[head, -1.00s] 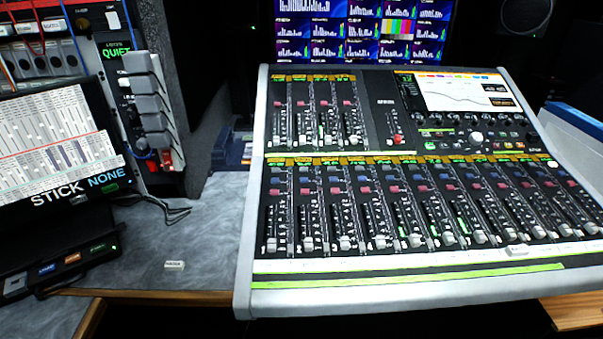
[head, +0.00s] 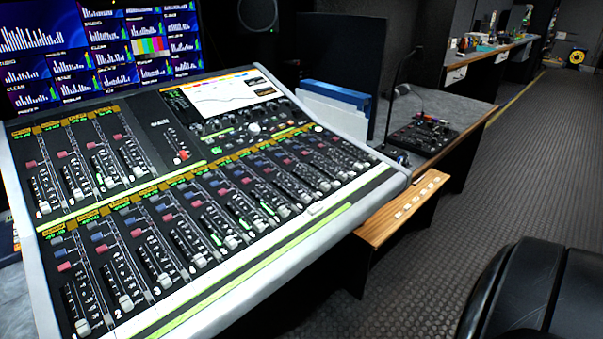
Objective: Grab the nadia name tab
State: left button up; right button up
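Several small pale tabs (head: 415,201) lie in a row on a narrow wooden ledge at the right end of the mixing console. They are too small to read, so I cannot tell whether one says Nadia. Neither of my grippers is in the head view.
The large mixing console (head: 215,300) fills the left and middle. A desk with a gooseneck microphone panel (head: 425,135) and a blue-and-white binder (head: 337,105) stands behind the ledge. A black chair (head: 535,295) is at lower right. The aisle floor (head: 450,240) between is clear.

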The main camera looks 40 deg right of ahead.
aim_at(318, 206)
jog(key=l+z, duration=0.1)
jog(key=z, duration=0.35)
jog(key=i+l+z, duration=0.1)
jog(key=z, duration=0.4)
jog(key=i+z, duration=0.15)
jog(key=z, duration=0.3)
jog(key=i+l, duration=0.1)
